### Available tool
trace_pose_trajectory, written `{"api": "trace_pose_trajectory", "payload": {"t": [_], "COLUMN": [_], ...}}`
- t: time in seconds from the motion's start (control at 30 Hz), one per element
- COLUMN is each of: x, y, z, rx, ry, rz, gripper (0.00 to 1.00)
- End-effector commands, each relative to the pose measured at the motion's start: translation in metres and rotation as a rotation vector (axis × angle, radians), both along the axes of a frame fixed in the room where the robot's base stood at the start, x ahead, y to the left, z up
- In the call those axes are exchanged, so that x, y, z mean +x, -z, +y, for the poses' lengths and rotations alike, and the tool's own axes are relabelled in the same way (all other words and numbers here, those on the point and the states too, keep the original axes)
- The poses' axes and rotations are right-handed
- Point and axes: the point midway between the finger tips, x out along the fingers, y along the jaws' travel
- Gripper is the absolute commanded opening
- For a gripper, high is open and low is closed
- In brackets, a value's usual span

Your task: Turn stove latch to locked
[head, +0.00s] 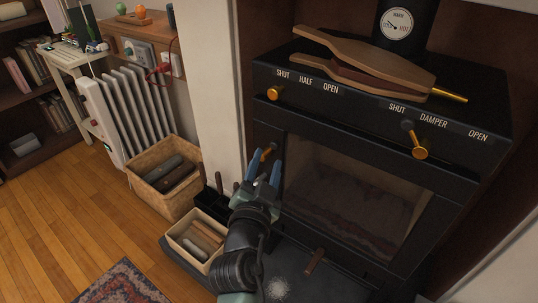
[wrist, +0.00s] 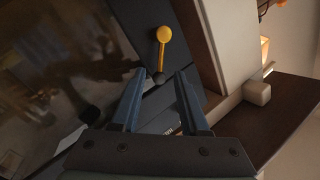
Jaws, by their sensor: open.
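The black stove (head: 345,125) stands at right with a glass-fronted door (head: 340,195). A small brass-coloured latch (head: 268,150) sits at the door's left edge, partly hidden by my gripper. In the wrist view the fingertips (wrist: 160,73) lie either side of the dark ball. I cannot tell whether they touch it.
Brass controls labelled shut, half, open (head: 274,93) and damper (head: 420,152) are on the stove front above. A wicker basket (head: 150,196) and a smaller bin (head: 182,248) stand left of my arm. Open floor (head: 50,215) lies further left.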

Motion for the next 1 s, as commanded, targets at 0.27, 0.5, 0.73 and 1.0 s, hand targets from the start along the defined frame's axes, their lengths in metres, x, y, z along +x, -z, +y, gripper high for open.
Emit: {"api": "trace_pose_trajectory", "payload": {"t": [0.27, 0.5, 0.73, 1.0], "x": [0.027, 0.030, 0.030, 0.030], "y": [0.000, 0.000, 0.000, 0.000], "z": [-0.005, -0.006, -0.006, -0.006], "rx": [0.000, 0.001, 0.001, 0.001], "ry": [0.001, 0.000, 0.000, 0.000], "rz": [-0.001, 0.000, 0.000, 0.000], "gripper": [0.45, 0.45, 0.21, 0.00]}}
